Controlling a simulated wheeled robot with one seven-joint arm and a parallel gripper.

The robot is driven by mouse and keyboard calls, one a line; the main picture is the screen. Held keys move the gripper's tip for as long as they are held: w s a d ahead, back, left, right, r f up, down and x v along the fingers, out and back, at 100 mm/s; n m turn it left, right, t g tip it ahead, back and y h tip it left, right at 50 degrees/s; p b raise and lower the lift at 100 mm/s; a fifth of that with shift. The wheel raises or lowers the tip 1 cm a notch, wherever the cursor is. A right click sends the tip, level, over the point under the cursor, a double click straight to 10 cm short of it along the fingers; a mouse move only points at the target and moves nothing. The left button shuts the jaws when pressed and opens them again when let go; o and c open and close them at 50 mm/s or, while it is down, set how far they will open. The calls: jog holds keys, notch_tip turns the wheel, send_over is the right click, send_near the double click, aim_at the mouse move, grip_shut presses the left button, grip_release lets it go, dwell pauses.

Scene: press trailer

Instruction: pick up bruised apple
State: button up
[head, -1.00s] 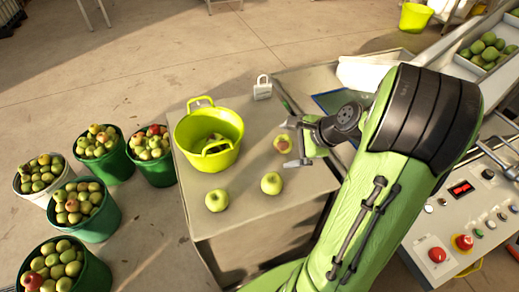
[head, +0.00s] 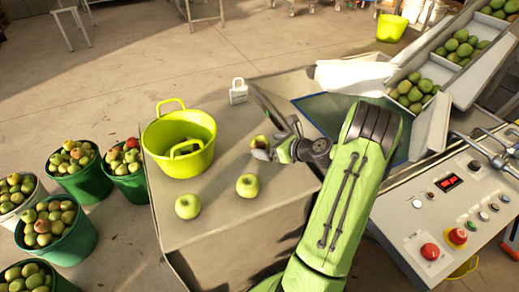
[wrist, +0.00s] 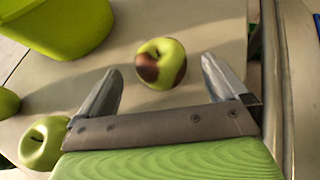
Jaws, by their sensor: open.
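The bruised apple (wrist: 152,72) is yellow-green with dark brown patches. In the wrist view it lies on the table top, between and slightly beyond my fingertips, with no clear contact. In the head view the bruised apple (head: 257,141) is partly hidden by my gripper (head: 271,150), which is low beside it. My gripper (wrist: 161,70) is open and empty, its two fingers spread wider than the apple. Two plain green apples stand nearer the table's front, one in the middle (head: 247,186) and one to the left (head: 188,206).
A yellow-green tub (head: 178,165) stands on the table's left, and a grey padlock-shaped object (head: 238,92) at its back. Apple-filled buckets (head: 85,180) stand on the floor at left. A control panel (head: 440,215) and sloping chute (head: 465,75) are at right.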

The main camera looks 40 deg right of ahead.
aim_at(265, 143)
jog(key=b+x, duration=0.1)
jog(key=x, duration=0.4)
jog(key=shift+r+b, duration=0.15)
jog(key=shift+b, duration=0.15)
jog(key=shift+r, duration=0.1)
jog(key=shift+c, duration=0.3)
jog(key=c, duration=1.1)
notch_tip(265, 143, up, 10)
jog(key=p, duration=0.4)
